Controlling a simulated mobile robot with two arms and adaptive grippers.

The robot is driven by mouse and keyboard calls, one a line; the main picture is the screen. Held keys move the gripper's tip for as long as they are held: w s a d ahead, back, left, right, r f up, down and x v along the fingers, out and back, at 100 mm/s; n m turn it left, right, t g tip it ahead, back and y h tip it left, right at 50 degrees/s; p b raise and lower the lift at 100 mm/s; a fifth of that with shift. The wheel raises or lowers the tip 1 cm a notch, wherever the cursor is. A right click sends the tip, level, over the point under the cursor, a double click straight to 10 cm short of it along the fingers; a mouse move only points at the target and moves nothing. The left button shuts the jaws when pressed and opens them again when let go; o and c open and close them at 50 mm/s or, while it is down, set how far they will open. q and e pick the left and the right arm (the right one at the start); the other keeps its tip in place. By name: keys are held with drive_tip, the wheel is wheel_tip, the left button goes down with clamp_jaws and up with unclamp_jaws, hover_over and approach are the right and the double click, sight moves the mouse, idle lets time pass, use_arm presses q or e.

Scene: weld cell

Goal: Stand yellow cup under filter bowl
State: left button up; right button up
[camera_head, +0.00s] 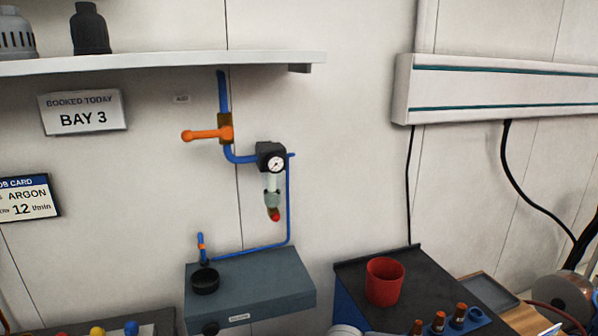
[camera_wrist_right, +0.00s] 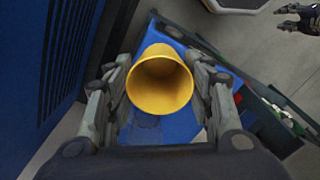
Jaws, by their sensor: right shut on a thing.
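The yellow cup (camera_wrist_right: 160,80) is between the fingers of my right gripper (camera_wrist_right: 165,88), which is shut on it. Its open mouth faces the wrist camera and it looks empty. The filter bowl (camera_head: 272,184) hangs below a black regulator with a round gauge (camera_head: 271,157) on the wall in the head view. It is pale with a grey-green lower part and a red tip (camera_head: 275,216). Neither the cup nor my right gripper shows in the head view. A dark gripper, apparently my left (camera_wrist_right: 290,17), shows at the wrist view's top right, fingers apart and empty.
A grey box (camera_head: 250,284) with a black round knob or cap (camera_head: 205,281) on top stands below the filter bowl. Blue pipe (camera_head: 288,200) runs beside it. A red cup (camera_head: 384,282) stands on a dark bench top to the right. A shelf (camera_head: 160,62) juts out above.

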drive_tip(key=w+d+r+m, duration=0.1)
drive_tip(key=d+r+m, duration=0.35)
drive_tip(key=r, duration=0.25)
drive_tip(key=w+d+r+m, duration=0.1)
drive_tip(key=d+r+m, duration=0.2)
drive_tip(key=d+r, duration=0.3)
drive_tip(key=s+d+r+m, duration=0.1)
drive_tip(key=s+r+m, duration=0.1)
drive_tip(key=s+r, duration=0.3)
wheel_tip(320, 180, up, 2)
drive_tip(key=shift+s+d+r, duration=0.2)
drive_tip(key=shift+s+d, duration=0.05)
drive_tip(key=shift+s, duration=0.1)
drive_tip(key=shift+w+m, duration=0.2)
drive_tip(key=shift+m, duration=0.05)
